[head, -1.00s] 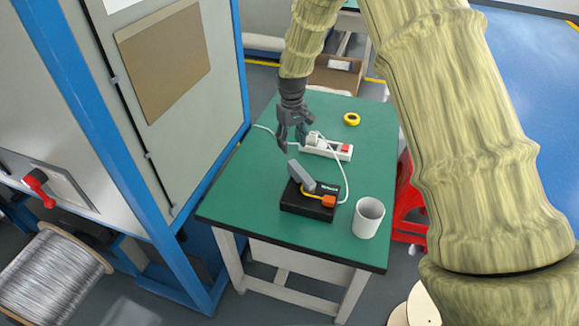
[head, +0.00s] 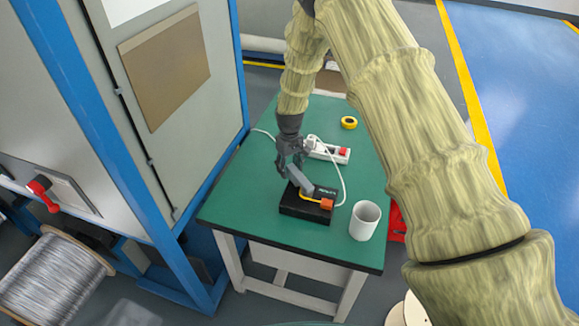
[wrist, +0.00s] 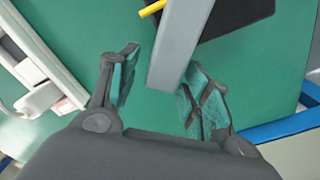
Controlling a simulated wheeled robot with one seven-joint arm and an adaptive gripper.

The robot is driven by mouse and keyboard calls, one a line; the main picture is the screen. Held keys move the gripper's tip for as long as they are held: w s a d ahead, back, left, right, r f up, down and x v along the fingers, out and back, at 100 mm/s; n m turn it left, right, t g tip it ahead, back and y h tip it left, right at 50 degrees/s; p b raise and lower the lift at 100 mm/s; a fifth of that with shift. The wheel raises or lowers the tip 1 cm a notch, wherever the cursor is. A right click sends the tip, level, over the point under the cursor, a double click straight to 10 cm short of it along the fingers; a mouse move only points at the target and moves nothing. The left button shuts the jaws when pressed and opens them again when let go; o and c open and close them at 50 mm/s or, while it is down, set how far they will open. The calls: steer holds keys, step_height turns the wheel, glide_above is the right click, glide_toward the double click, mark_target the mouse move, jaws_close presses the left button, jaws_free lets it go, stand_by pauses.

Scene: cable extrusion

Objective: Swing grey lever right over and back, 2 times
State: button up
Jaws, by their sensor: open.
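The grey lever (head: 299,179) rises from a black box (head: 300,209) on the green table and leans up and left, toward my gripper. My gripper (head: 290,169) is right at the lever's upper end, with its fingers pointing down. In the wrist view the lever (wrist: 180,45) reaches in between the two fingers of my gripper (wrist: 163,65). The fingers are apart. The right finger is very close to the lever, and I cannot tell if it touches. A gap shows at the left finger.
A white mug (head: 364,221) stands right of the box. A white power strip (head: 328,151) with its cable lies behind it, and a yellow tape roll (head: 349,122) lies farther back. A blue-framed cabinet (head: 243,75) stands at the left. The table's front left is clear.

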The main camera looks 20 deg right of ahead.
steer(key=shift+f, duration=0.45)
steer(key=shift+c, duration=0.2)
jaws_close()
